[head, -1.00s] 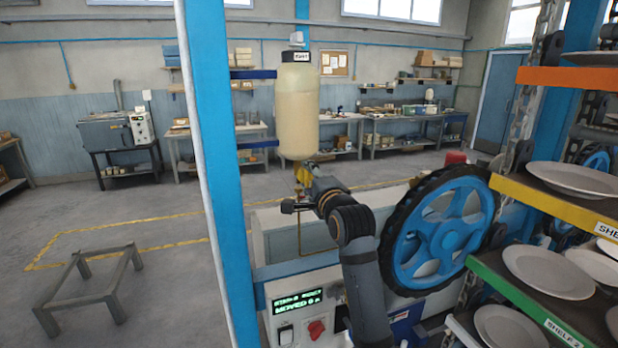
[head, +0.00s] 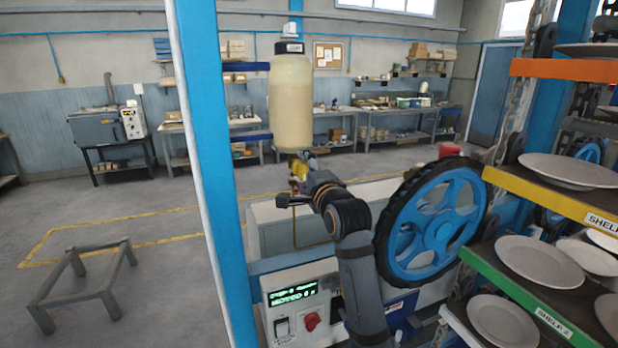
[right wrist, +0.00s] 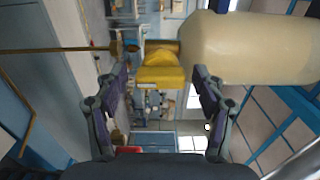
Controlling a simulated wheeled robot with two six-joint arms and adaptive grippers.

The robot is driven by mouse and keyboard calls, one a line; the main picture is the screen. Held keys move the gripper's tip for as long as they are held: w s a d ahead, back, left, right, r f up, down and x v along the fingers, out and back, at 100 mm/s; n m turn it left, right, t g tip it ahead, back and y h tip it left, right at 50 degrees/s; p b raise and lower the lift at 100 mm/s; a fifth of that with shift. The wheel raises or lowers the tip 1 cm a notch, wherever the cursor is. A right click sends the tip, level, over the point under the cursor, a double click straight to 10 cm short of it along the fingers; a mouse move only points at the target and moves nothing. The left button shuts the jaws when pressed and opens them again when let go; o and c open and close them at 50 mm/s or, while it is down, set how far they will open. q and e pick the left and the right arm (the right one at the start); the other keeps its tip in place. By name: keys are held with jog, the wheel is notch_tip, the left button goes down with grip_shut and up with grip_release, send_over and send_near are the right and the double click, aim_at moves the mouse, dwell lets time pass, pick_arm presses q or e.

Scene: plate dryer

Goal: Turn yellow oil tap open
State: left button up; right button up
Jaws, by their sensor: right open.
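The yellow oil tap (head: 298,168) sits under the pale oil bottle (head: 291,105), which hangs beside the blue post. In the right wrist view the tap (right wrist: 160,66) is a yellow block at the neck of the bottle (right wrist: 245,48), which lies sideways in that picture. My right gripper (head: 307,163) is at the tap in the head view, and my arm partly hides it. In the right wrist view my right gripper (right wrist: 161,78) is open, with one finger on each side of the tap. Contact cannot be told. My left gripper is not in view.
A brass pipe (head: 294,225) runs down from the tap. A large blue wheel (head: 435,220) stands right of my arm. Shelves with white plates (head: 540,263) fill the right side. A control panel (head: 296,305) is below. The blue post (head: 205,150) stands left.

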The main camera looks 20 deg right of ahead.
jog(key=s, duration=1.1)
jog(key=shift+s+d, duration=0.2)
jog(key=shift+s, duration=0.05)
